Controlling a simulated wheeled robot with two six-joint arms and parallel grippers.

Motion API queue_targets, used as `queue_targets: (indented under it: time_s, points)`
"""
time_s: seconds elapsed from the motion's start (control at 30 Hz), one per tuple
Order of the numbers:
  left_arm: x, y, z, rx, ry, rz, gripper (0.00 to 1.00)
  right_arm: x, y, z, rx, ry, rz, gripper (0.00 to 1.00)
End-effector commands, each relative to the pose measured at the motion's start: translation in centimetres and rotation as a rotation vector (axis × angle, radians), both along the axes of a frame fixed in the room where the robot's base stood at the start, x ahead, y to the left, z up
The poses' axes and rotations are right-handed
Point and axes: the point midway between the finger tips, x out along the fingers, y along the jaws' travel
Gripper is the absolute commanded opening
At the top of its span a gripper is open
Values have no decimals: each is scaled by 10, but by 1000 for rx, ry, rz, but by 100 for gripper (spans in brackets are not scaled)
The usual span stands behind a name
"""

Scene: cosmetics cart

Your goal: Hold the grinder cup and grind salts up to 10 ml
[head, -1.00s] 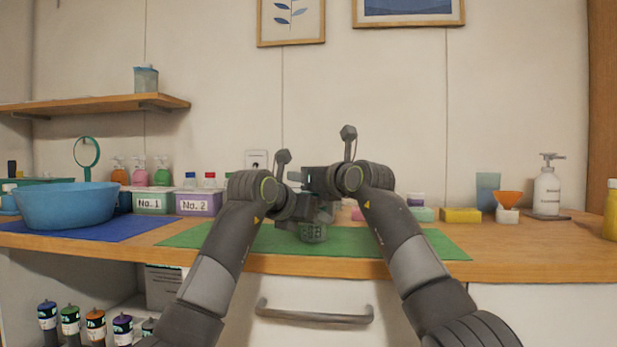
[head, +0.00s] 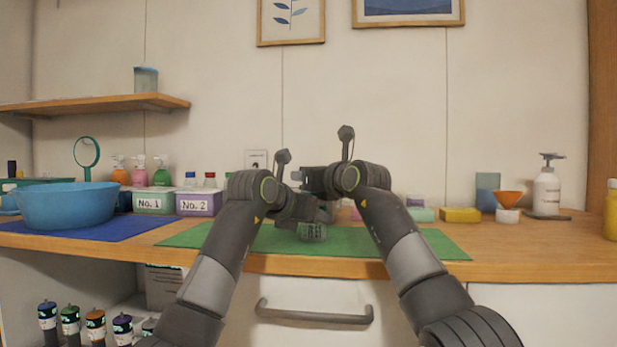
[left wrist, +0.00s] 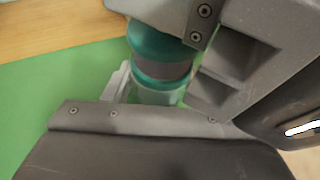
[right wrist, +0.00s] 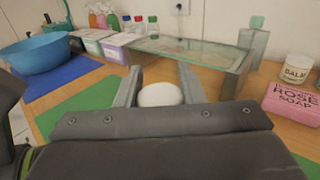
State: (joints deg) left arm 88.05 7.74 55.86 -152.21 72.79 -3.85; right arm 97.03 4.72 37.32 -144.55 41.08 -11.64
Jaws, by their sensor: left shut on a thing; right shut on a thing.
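The grinder stands upright over the green mat (head: 440,243); its clear cup (head: 313,232) shows below my grippers in the head view. In the left wrist view its teal and grey body (left wrist: 160,62) and clear lower part lie between the fingers. My left gripper (head: 311,216) is shut on the cup. My right gripper (head: 314,180) is above the left one, shut on the grinder's top, which shows as a white rounded piece (right wrist: 160,95) in the right wrist view. The grippers hide most of the grinder in the head view. The salt level and scale cannot be read.
A blue basin (head: 66,206) sits on a blue mat at left, beside boxes No. 1 (head: 153,203) and No. 2 (head: 198,204). A glass-topped stand (right wrist: 190,50) is behind the grippers. Pink rose soap (right wrist: 292,104) and a balm jar (right wrist: 297,69) are to the right.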

Motion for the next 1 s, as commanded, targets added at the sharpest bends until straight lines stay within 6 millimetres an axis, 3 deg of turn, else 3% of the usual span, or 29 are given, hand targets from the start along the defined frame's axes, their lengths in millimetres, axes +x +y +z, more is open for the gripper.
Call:
queue_targets:
  time_s: [0.73, 0.77, 0.9, 1.0]
  points:
    - [-1, 0, 2, 0, -4, -1, 25, 2, -3, -1, -1, 1, -124, 12]
    - [-1, 0, 2, 0, -4, -1, 25, 2, -3, -1, -1, 1, -124, 39]
    - [0, 0, 2, 0, -4, -1, 25, 2, -3, -1, -1, 1, -124, 57]
    - [0, 0, 2, 0, -4, -1, 25, 2, -3, 0, 0, 0, -123, 57]
